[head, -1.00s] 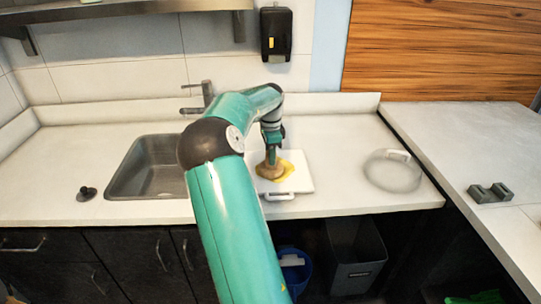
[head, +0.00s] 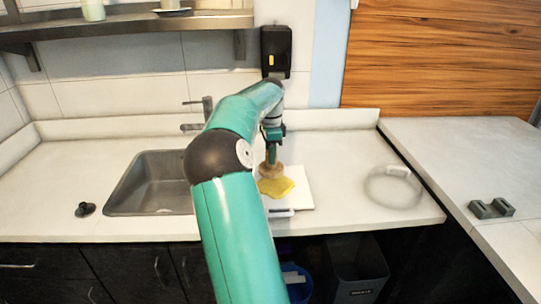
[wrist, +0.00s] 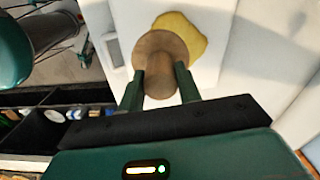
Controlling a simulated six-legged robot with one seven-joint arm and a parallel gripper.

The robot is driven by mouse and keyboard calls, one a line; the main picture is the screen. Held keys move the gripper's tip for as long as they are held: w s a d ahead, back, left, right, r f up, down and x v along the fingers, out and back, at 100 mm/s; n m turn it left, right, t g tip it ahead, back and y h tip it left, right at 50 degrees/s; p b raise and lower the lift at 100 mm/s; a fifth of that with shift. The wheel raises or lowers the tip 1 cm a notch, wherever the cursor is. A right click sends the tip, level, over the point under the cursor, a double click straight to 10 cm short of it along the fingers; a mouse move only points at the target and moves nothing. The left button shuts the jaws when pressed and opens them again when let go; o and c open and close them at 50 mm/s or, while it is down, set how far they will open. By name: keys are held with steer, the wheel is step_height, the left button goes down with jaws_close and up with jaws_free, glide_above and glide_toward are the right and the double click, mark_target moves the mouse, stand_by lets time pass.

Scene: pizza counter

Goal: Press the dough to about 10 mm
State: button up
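The yellow dough (head: 276,187) lies as a flat, uneven patch on a white board (head: 302,196) on the counter. My gripper (head: 271,158) is above the board, shut on a round wooden press (head: 270,171). In the wrist view both fingers (wrist: 159,88) clasp the handle of the press (wrist: 160,48). The press covers part of the dough (wrist: 185,35), which shows beyond it at the top and right. In the head view the press appears just above the dough's far edge; I cannot tell whether they touch.
A sink (head: 150,183) is to the left, with a dark stopper (head: 85,209) beside it. A clear round lid (head: 393,188) lies right of the board. A grey block (head: 491,208) sits on the right counter. Bare counter separates board and lid.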

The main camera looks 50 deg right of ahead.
steer(key=c, duration=0.6)
steer(key=shift+o, duration=0.2)
steer(key=d+m, duration=0.1)
steer(key=s+m, duration=0.1)
steer(key=m, duration=0.1)
steer(key=d+m, duration=0.1)
steer(key=m, duration=0.1)
steer(key=shift+s+d, duration=0.35)
steer(key=shift+s, duration=0.05)
steer(key=shift+s+d+f+m, duration=0.25)
steer(key=shift+f+m, duration=0.4)
steer(key=shift+f, duration=0.35)
steer(key=shift+s+d+f+m, duration=0.1)
steer(key=shift+d+f+m, duration=0.15)
steer(key=shift+f+m, duration=0.6)
steer(key=shift+s+d+f+m, duration=0.25)
steer(key=shift+f+m, duration=0.25)
steer(key=shift+f, duration=0.6)
steer(key=shift+f, duration=0.2)
steer(key=shift+f, duration=0.5)
steer(key=shift+f, duration=0.1)
